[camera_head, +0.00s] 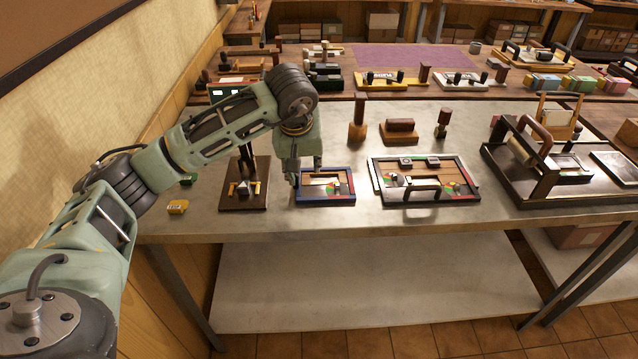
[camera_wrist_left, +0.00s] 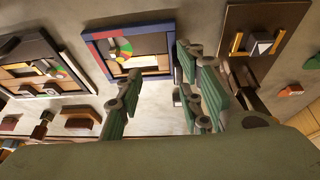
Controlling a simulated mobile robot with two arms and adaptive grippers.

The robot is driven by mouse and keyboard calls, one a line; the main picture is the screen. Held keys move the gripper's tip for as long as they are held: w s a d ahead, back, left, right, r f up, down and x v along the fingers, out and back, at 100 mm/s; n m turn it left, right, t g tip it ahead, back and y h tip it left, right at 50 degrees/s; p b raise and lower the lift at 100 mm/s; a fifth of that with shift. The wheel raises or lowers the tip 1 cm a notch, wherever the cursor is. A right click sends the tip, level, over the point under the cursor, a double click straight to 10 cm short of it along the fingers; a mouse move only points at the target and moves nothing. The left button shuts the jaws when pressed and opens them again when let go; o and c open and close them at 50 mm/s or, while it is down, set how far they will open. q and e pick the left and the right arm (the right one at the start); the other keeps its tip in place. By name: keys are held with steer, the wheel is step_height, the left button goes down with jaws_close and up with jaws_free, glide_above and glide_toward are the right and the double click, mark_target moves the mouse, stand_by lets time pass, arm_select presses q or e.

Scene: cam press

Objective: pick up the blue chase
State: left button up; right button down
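The blue chase (camera_head: 326,201) is a small rectangular frame with blue and dark red sides, lying flat on the grey table. It holds a pale strip and a round multicoloured piece. It also shows in the left wrist view (camera_wrist_left: 97,60), upper middle. The fingertips look apart from the frame, but the exact height gap is hard to tell. My right gripper is in neither view.
A brown stand (camera_head: 232,202) is close left of the chase, and a larger dark-framed tray (camera_head: 425,200) with a handle is to its right. Wooden stamps (camera_head: 400,131) stand behind. The front table strip is clear.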

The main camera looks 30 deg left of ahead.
arm_select(q)
steer(key=shift+w+a+f+y, duration=0.15)
steer(key=shift+a+y, duration=0.35)
steer(key=shift+a, duration=0.6)
steer(key=x, duration=0.2)
steer(key=p+x, duration=0.1)
steer(key=x, duration=0.1)
steer(key=p+x, duration=0.1)
steer(key=x, duration=0.1)
steer(key=shift+w+a, duration=0.2)
steer(key=shift+a, duration=0.15)
steer(key=shift+w+f, duration=0.15)
steer(key=shift+f, duration=0.05)
steer(key=shift+c, duration=0.6)
jaws_close()
steer(key=shift+r, duration=0.1)
